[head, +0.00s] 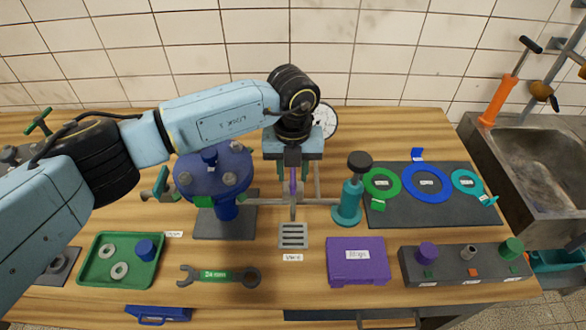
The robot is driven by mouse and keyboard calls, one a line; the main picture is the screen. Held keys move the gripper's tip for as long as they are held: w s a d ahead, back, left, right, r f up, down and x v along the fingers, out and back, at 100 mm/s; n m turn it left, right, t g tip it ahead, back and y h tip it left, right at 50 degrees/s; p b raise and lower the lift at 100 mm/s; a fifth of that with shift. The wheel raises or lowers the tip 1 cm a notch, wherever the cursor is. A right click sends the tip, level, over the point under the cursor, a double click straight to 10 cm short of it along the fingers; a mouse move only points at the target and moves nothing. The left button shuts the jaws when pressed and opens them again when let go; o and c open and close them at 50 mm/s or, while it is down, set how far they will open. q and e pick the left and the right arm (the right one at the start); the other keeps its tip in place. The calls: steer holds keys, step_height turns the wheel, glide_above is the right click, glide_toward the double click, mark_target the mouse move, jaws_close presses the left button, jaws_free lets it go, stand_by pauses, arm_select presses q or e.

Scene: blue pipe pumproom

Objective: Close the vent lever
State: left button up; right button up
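My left gripper (293,172) points down over the middle of the bench, in front of a pipe stand. Its two greenish fingers are spread apart. A thin purple lever (293,187) shows between them, with a gap on each side, and it seems to be the vent lever. Its upper part is hidden by the gripper. A small slotted drain plate (293,235) lies below it, with a label in front. My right gripper is not in view.
A blue flanged valve body (212,178) stands close to the left of the gripper, and a teal pump with a black knob (348,200) to the right. A purple box (357,262), a wrench (220,276) and a green tray (96,283) lie nearer. A gauge (326,120) is behind.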

arm_select(q)
steer(key=shift+f, duration=0.1)
jaws_close()
